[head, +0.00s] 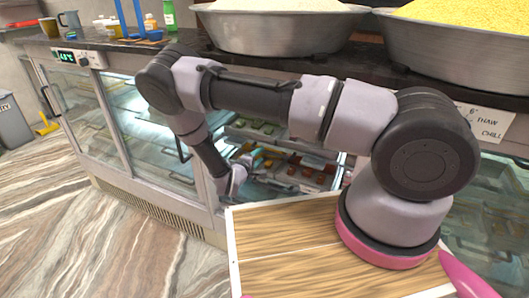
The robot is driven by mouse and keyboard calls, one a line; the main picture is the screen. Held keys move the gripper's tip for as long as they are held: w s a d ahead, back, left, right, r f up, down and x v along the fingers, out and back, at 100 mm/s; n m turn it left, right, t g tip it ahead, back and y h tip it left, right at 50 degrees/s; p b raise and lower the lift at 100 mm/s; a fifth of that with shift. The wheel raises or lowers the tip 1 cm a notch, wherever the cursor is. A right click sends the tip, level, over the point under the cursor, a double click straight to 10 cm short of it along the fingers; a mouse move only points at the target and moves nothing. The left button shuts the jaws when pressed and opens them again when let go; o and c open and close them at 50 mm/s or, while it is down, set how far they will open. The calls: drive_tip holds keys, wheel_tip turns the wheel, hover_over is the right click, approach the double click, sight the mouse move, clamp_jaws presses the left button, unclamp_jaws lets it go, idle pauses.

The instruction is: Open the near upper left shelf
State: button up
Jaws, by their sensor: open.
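The glass-fronted sweets counter (101,172) runs across the view below a dark top. Its shelves hold trays of sweets, with an upper tray of green pieces (262,127) and a lower one of reddish-brown pieces (312,173). My arm covers part of the upper shelf front. I cannot tell whether the gripper touches a shelf edge or handle, or whether that section's glass is open.
Two large metal bowls, one of pale grain (267,34) and one of yellow grain (459,47), stand on the countertop. Cups and a green bottle (169,16) stand at its left.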

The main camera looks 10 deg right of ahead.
sight(265, 151)
drive_tip(key=shift+x, duration=2.65)
clamp_jaws()
